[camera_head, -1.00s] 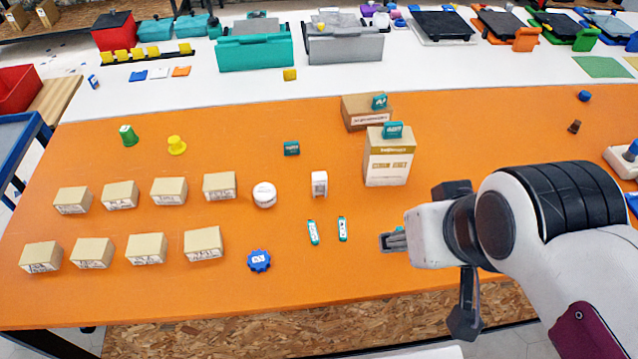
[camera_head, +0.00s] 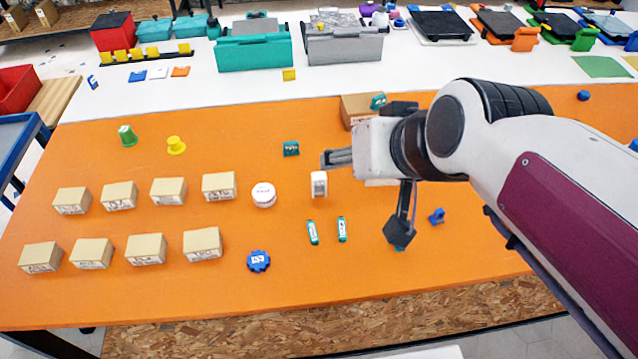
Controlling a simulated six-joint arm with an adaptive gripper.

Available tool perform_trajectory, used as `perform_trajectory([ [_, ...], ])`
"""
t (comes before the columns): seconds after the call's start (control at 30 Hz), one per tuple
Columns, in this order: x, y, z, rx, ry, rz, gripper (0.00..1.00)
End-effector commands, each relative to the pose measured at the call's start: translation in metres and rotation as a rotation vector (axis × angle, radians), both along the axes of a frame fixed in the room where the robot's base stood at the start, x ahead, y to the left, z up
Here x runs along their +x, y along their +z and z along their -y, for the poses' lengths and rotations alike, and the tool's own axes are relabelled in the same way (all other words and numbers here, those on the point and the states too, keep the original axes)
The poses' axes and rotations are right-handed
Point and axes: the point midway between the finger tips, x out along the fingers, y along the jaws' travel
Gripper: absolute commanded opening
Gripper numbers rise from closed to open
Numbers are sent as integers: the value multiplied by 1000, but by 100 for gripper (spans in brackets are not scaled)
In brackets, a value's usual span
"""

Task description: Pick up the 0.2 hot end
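Two small teal-and-white packets, left (camera_head: 312,232) and right (camera_head: 342,229), lie side by side on the orange mat. Their labels are too small to read, so I cannot tell which thing is the 0.2 hot end. A bit of another teal thing (camera_head: 400,249) shows beneath my arm, mostly hidden.
Several tan boxes (camera_head: 146,249) stand in two rows at left. A white round tub (camera_head: 264,195), a blue knob-like piece (camera_head: 259,261) and a teal block (camera_head: 291,149) are nearby. A blue piece (camera_head: 437,216) lies beside my arm. The orange mat's front strip is clear.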

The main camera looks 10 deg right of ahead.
Motion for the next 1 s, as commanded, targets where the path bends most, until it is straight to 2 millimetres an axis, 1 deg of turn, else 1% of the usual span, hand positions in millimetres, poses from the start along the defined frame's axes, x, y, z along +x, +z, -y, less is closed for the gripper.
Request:
perform_trajectory([
  [0.03, 15, 4, -8, 21, 4, 19, 47],
  [0.2, 61, 22, -32, 97, -7, 95, 47],
  [0.53, 147, 46, -68, 218, -74, 229, 47],
  [0.8, 211, 52, -88, 286, -168, 322, 47],
  [1.0, 253, 46, -97, 315, -257, 377, 47],
])
